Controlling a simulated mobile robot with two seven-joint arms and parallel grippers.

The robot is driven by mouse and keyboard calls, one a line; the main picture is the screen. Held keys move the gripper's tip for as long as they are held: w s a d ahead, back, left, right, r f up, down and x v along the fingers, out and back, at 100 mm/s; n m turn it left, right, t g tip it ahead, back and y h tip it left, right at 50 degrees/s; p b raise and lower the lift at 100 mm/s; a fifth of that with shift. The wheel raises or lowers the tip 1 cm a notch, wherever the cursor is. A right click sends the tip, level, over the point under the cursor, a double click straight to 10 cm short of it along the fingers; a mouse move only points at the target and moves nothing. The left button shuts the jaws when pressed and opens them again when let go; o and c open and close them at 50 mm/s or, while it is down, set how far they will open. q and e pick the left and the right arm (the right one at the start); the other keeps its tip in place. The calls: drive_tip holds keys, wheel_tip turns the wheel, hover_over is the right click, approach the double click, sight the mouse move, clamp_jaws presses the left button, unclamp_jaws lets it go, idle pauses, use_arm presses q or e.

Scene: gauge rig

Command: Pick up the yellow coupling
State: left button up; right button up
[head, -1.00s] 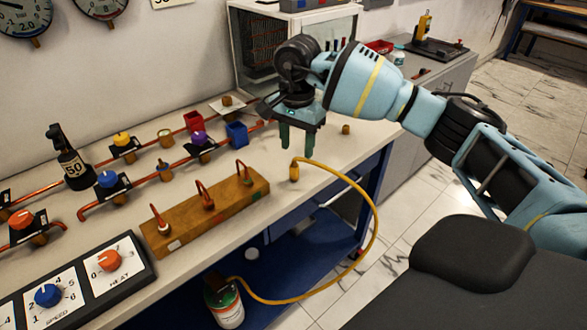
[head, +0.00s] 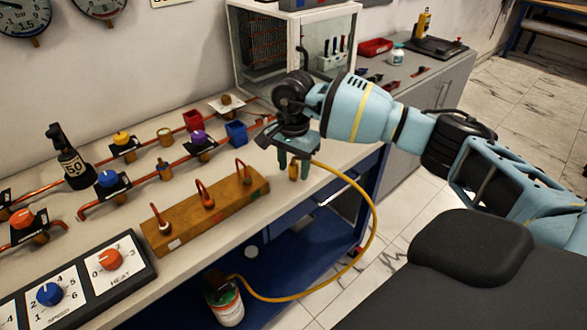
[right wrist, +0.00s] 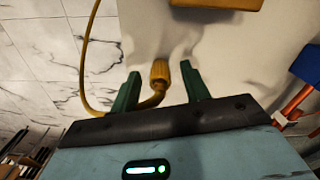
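The yellow coupling (head: 293,171) stands on the bench near its front edge, at the end of a yellow hose (head: 366,201). In the right wrist view the coupling (right wrist: 160,73) shows between the two green fingers. My right gripper (head: 293,168) is open around the coupling, with a finger on each side. In the right wrist view, gaps show between the coupling and both fingers of the right gripper (right wrist: 160,82). My left gripper is not in view.
A wooden block (head: 207,211) with several red-looped fittings lies left of the coupling. The hose runs down to a canister (head: 226,306) on the blue lower shelf (head: 285,262).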

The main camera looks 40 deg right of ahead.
sight(293, 159)
clamp_jaws()
drive_tip(key=shift+r, duration=0.15)
drive_tip(key=shift+r, duration=0.55)
wheel_tip(293, 159, up, 2)
drive_tip(key=shift+r, duration=0.2)
drive_tip(key=s+a+r+b, duration=0.1)
drive_tip(key=s+a, duration=0.1)
drive_tip(key=s, duration=1.3)
drive_tip(key=shift+s, duration=0.4)
drive_tip(key=shift+a+r, duration=0.1)
drive_tip(key=shift+r, duration=0.05)
